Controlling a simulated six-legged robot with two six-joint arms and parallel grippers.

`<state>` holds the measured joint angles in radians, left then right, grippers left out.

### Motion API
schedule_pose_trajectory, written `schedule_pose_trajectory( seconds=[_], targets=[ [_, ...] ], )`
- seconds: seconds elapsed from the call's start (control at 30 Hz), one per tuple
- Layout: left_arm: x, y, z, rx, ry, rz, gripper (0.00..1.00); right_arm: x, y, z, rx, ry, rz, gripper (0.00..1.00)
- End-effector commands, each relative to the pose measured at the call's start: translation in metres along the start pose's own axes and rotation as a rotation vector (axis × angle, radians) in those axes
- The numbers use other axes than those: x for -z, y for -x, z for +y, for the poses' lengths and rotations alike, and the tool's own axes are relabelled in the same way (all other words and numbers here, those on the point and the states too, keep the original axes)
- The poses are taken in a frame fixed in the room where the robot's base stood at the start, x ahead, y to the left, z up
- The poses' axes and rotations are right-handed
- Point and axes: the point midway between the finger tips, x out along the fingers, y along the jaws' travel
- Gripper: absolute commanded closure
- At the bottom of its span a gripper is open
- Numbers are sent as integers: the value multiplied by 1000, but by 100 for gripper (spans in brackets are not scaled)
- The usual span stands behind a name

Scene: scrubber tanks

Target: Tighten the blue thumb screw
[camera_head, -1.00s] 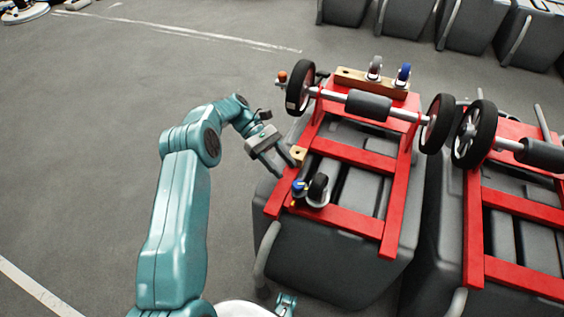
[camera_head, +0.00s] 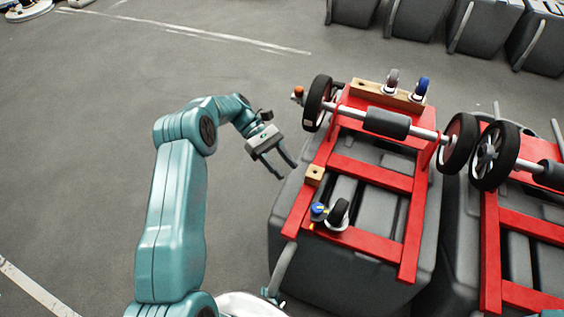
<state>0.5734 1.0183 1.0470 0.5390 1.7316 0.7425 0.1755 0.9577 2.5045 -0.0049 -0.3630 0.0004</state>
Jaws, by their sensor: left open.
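A small blue knob, which looks like the blue thumb screw (camera_head: 318,209), sits at the left side of the red frame (camera_head: 366,148), beside a black caster wheel (camera_head: 339,211). A little yellow shows just below the knob. My left gripper (camera_head: 288,172) is open and empty, up and to the left of the knob and apart from it, over the floor just left of the frame. Its two fingers point down to the right. My right gripper is not in view.
The red frame tops a grey tank (camera_head: 345,275) with a wheeled axle at its far end. A wooden block (camera_head: 314,176) stands near the knob. Another red-framed tank (camera_head: 520,235) is close on the right. More grey tanks line the back.

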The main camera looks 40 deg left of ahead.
Motion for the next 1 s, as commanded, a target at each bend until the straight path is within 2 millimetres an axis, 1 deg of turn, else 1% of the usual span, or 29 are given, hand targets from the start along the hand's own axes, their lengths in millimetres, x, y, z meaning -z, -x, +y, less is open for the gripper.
schedule_pose_trajectory(
  seconds=[0.43, 0.57, 0.77, 1.0],
  targets=[
    [-3, -3, -1, 2, -1, -1, 56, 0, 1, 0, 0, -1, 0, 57],
    [-2, -4, 0, -1, -34, 2, 56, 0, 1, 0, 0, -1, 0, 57],
    [3, -7, 14, -73, -164, 26, 56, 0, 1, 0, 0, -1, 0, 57],
    [7, -28, 28, -198, -277, -5, 56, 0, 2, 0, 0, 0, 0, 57]
  ],
)
